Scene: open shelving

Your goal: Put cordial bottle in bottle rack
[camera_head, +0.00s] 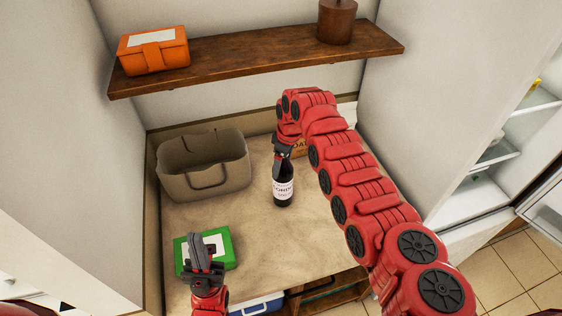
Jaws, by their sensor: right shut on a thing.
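The cordial bottle (283,192) is dark with a white label and stands upright over the counter (255,245), right of its middle. I cannot tell whether its base touches the surface. My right gripper (281,160) is shut on the bottle's upper part from above and behind, hiding its top. My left gripper (198,244) is at the front left, in front of or over a green box (228,247); I cannot tell its opening. No bottle rack is clearly recognisable; a wooden frame (345,293) shows partly below the counter's front edge.
A grey-brown basket (215,178) stands at the back left of the counter. A cardboard box shows partly behind my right arm. A wooden shelf (250,58) above holds an orange case (153,52) and a brown container (336,22). A blue-and-white box (256,305) sits below. An open fridge is at right.

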